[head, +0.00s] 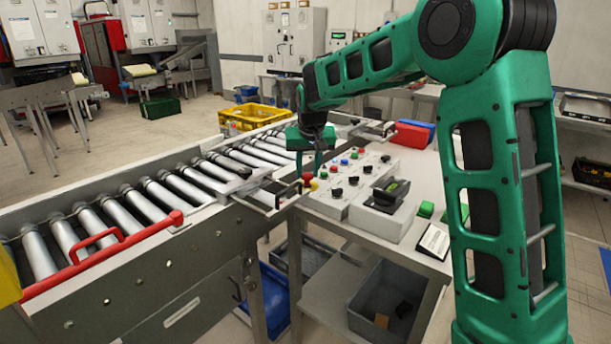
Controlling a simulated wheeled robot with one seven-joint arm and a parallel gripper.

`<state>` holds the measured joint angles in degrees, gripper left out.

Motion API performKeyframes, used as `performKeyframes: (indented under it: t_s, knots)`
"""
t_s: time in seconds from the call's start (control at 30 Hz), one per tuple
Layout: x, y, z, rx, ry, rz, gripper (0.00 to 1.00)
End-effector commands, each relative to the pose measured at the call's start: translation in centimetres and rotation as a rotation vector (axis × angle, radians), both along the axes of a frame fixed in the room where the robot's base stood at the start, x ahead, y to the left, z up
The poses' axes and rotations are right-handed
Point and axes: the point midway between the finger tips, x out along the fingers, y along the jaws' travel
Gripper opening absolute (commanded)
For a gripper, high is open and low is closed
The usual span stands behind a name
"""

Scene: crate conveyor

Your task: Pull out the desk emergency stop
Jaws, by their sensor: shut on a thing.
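The desk emergency stop (307,179) is a small red knob with yellow at its base. It sits at the left corner of the grey control desk (405,226), beside the conveyor. My gripper (311,172) points down from the green arm and is shut on the red knob. The fingers partly cover the knob, and how far it is pulled out is too small to tell.
The desk panel carries several coloured buttons and black knobs (352,180), and a black-handled control box (385,207). The roller conveyor (160,198) with a red handle (105,252) runs along the left. A yellow crate (255,116) stands behind it.

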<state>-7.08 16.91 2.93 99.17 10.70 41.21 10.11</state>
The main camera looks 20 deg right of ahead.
Motion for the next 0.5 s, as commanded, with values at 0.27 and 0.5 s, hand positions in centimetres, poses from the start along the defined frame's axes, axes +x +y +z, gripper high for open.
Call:
performKeyframes:
  t_s: [0.27, 0.5]
  knots:
    - [0.08, -0.03, -0.08, 0.0, -0.001, -0.001, 0.47]
    - [0.03, -0.01, -0.08, 0.0, 0.0, 0.0, 0.47]
